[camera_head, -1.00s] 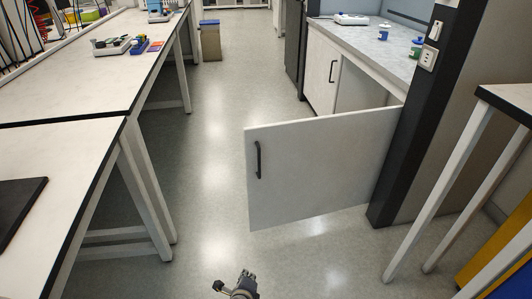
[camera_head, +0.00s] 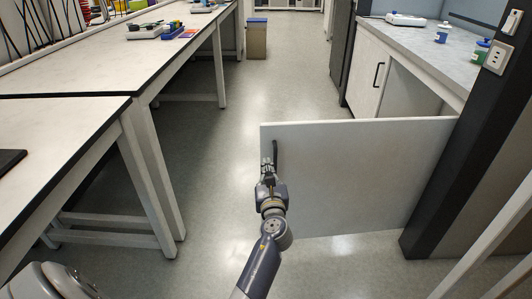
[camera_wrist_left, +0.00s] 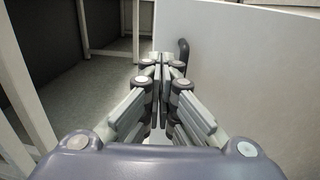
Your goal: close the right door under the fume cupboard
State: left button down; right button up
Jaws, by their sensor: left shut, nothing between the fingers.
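The right door (camera_head: 360,175) under the fume cupboard stands wide open, sticking out into the aisle, its face towards me. Its black handle (camera_head: 275,152) is near the free left edge. My left gripper (camera_head: 267,166) is shut and empty, in front of the door just below the handle; I cannot tell if it touches the door. In the left wrist view the shut fingers (camera_wrist_left: 162,62) point along the door panel (camera_wrist_left: 250,70), and the handle top (camera_wrist_left: 184,48) shows just right of the fingertips. My right gripper is not in view.
The closed left door (camera_head: 368,78) and the open compartment are behind, under the worktop (camera_head: 428,52). A dark post (camera_head: 470,130) stands at the door's hinge side. White benches (camera_head: 75,155) line the left. The aisle floor (camera_head: 225,130) is clear.

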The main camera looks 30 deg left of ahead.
aim_at(264, 145)
pick_arm(q)
jog(key=b+x, duration=0.2)
jog(key=x, duration=0.5)
jog(key=shift+w+a+f, duration=0.1)
jog(key=shift+w+a, duration=0.05)
jog(key=shift+w, duration=0.15)
jog(key=shift+w+a, duration=0.35)
jog(key=shift+w, duration=0.1)
jog(key=shift+w+a, duration=0.2)
jog(key=shift+w, duration=0.05)
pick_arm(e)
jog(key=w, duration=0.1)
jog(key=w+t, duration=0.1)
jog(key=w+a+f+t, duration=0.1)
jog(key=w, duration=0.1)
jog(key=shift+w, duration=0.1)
